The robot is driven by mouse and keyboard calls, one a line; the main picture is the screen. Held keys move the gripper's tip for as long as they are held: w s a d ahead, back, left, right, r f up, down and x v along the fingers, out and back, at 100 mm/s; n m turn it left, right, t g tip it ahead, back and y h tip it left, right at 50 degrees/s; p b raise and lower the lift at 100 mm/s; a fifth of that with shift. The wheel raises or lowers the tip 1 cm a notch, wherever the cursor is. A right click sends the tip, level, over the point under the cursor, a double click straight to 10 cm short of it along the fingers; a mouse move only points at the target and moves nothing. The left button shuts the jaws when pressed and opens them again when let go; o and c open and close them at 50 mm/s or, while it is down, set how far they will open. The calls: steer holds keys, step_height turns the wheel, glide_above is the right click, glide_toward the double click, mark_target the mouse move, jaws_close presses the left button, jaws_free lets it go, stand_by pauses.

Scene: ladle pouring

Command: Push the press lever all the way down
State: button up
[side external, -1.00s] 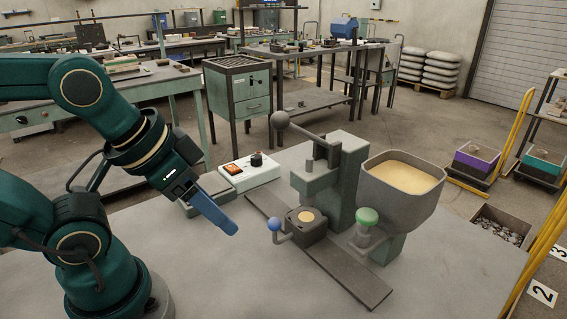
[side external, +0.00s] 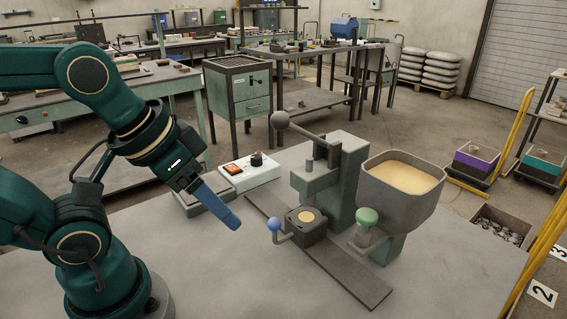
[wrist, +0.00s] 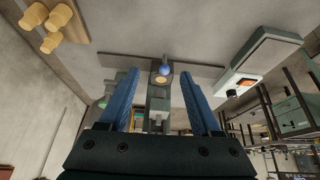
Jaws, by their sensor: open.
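The press (side external: 337,180) is a grey-green block with a dark lever (side external: 302,133) on top. The lever ends in a grey ball (side external: 279,120) at the left and stands raised, tilted up toward the ball. Below it, a dark holder with a tan round puck (side external: 306,216) sits on a rail. My gripper (side external: 232,222) is left of the press and below the lever ball, apart from both. In the wrist view its two blue fingers (wrist: 160,76) are spread with nothing held between them; the blue knob (wrist: 163,70) shows beyond the gap.
A blue-knobbed handle (side external: 274,224) is close to the right of my fingertips. A green knob (side external: 367,215) and a hopper of tan powder (side external: 401,183) stand right of the press. A white switch box (side external: 249,172) lies behind my gripper.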

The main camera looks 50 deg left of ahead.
mark_target(278, 112)
steer(key=w+r+n+g, duration=0.1)
steer(key=w+r+n, duration=0.1)
steer(key=w+r, duration=0.1)
steer(key=w+a+r+n+g+h, duration=0.1)
steer(key=w+r, duration=0.2)
steer(key=w, duration=0.1)
steer(key=w+r+n+g, duration=0.1)
steer(key=w+r+n, duration=0.1)
steer(key=w+r, duration=0.2)
steer(key=shift+a+n+g+h, duration=0.15)
steer(key=shift+n+g+h, duration=0.15)
steer(key=shift+w+a+r+n+g, duration=0.2)
steer(key=shift+w+a+n+g, duration=0.15)
steer(key=shift+w, duration=0.2)
steer(key=shift+w+d+f, duration=0.1)
steer(key=shift+d+f, duration=0.05)
steer(key=shift+f, duration=0.7)
steer(key=shift+w+d+f, duration=0.1)
steer(key=shift+d+f, duration=0.1)
steer(key=shift+f, duration=0.6)
steer(key=shift+w+d+f, duration=0.1)
steer(key=shift+d+f, duration=0.05)
steer(key=shift+f, duration=0.7)
jaws_close()
